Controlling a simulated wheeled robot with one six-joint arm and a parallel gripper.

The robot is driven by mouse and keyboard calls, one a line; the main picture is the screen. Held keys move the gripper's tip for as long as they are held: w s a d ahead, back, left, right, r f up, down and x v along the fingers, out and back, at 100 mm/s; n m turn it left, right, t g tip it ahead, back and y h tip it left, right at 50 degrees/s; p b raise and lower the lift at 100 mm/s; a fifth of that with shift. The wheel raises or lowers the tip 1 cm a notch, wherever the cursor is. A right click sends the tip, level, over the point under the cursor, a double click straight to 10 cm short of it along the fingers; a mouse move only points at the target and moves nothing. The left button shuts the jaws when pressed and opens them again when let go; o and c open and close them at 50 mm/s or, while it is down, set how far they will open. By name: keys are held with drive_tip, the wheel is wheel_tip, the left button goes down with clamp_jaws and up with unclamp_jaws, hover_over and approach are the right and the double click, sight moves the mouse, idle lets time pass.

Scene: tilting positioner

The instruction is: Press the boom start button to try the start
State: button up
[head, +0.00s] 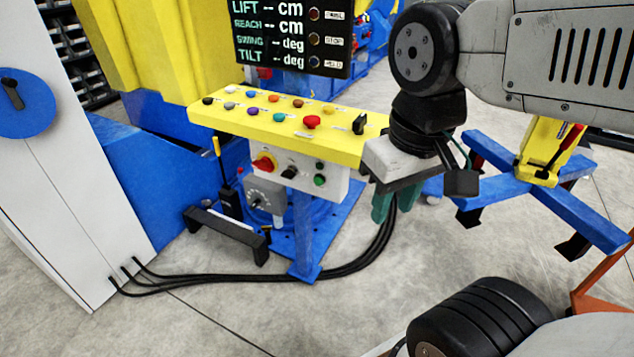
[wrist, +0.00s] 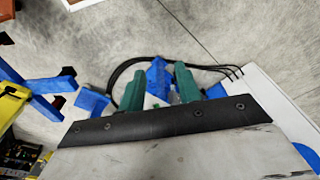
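The yellow-topped control console (head: 225,122) stands in the middle of the head view, with several coloured buttons on its sloped top. These include a large red button (head: 312,121) and a black switch (head: 359,124). Its white front box carries a red knob (head: 264,163), a black knob (head: 290,172) and a green button (head: 319,181). The labels are too small to read, so I cannot tell which is boom start. My gripper (head: 383,207) hangs at the console's right end, pointing down, apart from the buttons. In the wrist view its green fingers (wrist: 159,70) are apart and empty.
A display board (head: 290,38) stands behind the console. A black step-like bar (head: 226,235) and black cables (head: 240,279) lie at floor level. A white cabinet (head: 50,190) is at left. A blue cross-shaped stand (head: 500,180) is at right. Floor in front is mostly clear.

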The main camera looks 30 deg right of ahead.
clamp_jaws()
idle(1.5)
